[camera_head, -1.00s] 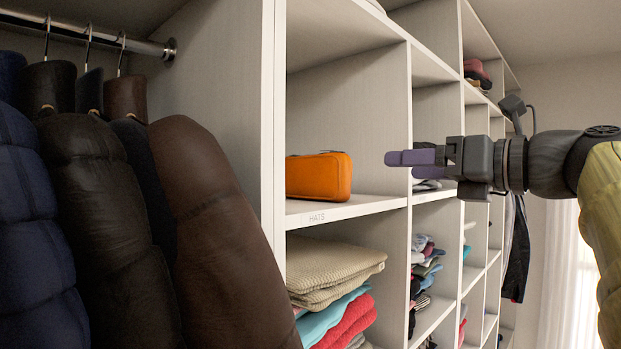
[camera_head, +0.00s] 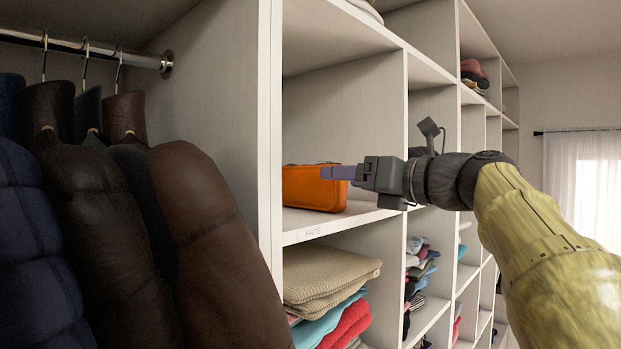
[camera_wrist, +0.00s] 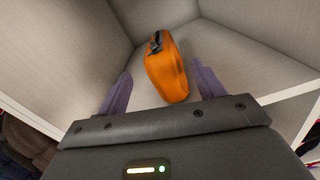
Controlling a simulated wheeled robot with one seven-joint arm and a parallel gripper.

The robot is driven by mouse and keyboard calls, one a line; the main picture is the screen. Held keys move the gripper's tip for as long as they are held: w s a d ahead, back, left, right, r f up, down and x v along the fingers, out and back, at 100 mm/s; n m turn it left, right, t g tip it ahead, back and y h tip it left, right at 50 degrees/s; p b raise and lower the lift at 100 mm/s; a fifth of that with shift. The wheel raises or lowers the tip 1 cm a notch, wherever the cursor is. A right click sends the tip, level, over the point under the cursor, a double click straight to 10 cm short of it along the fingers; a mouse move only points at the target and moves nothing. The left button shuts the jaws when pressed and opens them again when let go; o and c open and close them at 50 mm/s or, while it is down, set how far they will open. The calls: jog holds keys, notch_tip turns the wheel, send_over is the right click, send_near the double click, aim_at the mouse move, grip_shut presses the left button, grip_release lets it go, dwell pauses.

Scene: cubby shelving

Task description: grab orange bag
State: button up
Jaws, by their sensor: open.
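The orange bag (camera_head: 308,188) sits on the cubby shelf labelled HATS in the head view. In the wrist view the orange bag (camera_wrist: 166,70) lies ahead of my fingers, with a dark handle or strap at its far left end. My gripper (camera_head: 325,173) is at the cubby opening in the head view, its purple fingers overlapping the right part of the bag in the picture. In the wrist view my gripper (camera_wrist: 163,88) is open, with its two purple fingers spread wide to either side of the bag's near end. Nothing is held.
The HATS shelf board (camera_head: 340,219) runs under the bag, with an upright divider (camera_head: 345,125) at the right. Folded beige knits (camera_head: 325,275) lie in the cubby below. Dark and brown jackets (camera_head: 205,230) hang at the left. Bare shelf surrounds the bag.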

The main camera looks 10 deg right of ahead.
aim_at(309, 186)
jog(key=shift+x, duration=0.9)
jog(key=shift+s, duration=0.1)
jog(key=p+x, duration=0.3)
jog(key=x, duration=0.1)
jog(key=shift+w+d+r+p, duration=0.1)
jog(key=shift+w+r+p, duration=0.2)
jog(key=shift+w, duration=0.2)
jog(key=shift+w+f, duration=0.2)
jog(key=shift+w, duration=0.1)
jog(key=shift+s, duration=0.15)
